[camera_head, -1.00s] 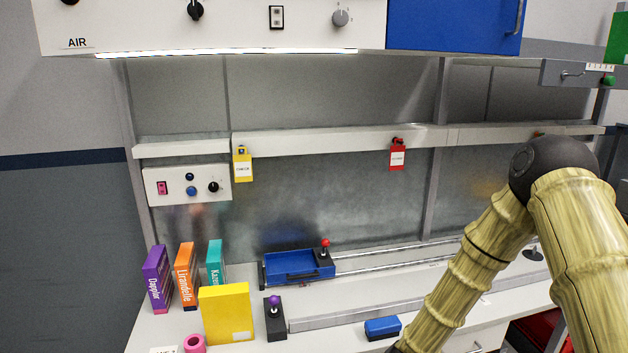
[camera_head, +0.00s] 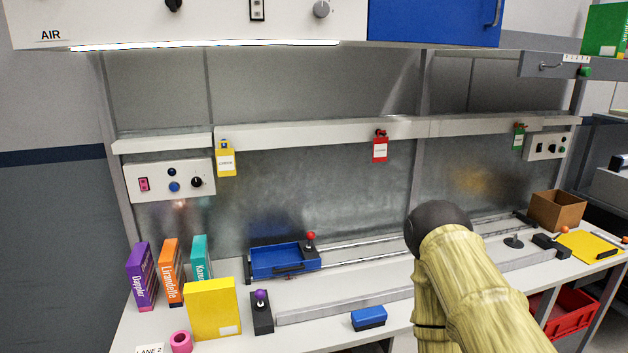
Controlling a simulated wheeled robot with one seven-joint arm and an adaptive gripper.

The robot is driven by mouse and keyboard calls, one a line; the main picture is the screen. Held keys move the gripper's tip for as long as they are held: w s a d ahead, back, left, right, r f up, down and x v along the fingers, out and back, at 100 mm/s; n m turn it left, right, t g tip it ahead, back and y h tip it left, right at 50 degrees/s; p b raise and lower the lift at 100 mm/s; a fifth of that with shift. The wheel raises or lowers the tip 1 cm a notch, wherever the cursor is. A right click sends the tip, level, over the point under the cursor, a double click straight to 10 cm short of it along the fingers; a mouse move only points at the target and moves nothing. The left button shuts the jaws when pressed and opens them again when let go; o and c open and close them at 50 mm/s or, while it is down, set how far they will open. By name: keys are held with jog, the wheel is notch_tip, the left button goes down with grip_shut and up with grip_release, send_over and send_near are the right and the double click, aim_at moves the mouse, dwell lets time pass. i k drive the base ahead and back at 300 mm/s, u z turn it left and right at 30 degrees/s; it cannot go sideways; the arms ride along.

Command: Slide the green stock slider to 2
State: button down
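A small green knob (camera_head: 585,71), which looks like the stock slider's, sits at the right part of a grey panel (camera_head: 545,65) at the upper right. A small white scale strip (camera_head: 577,58) with tiny marks is just above it. The marks are too small to read surely, so I cannot tell which number the knob is at. My arm rises from the bottom right, its dark joint in front of the bench and well below and left of the knob. My gripper is out of view.
A green box (camera_head: 605,30) stands above the grey panel. The panel has a metal handle (camera_head: 550,66). A blue cabinet (camera_head: 435,20) hangs to its left. A green tag (camera_head: 518,137) and a switch box (camera_head: 548,146) are below. A cardboard box (camera_head: 557,210) stands on the bench.

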aim_at(584, 72)
jog(key=z, duration=0.7)
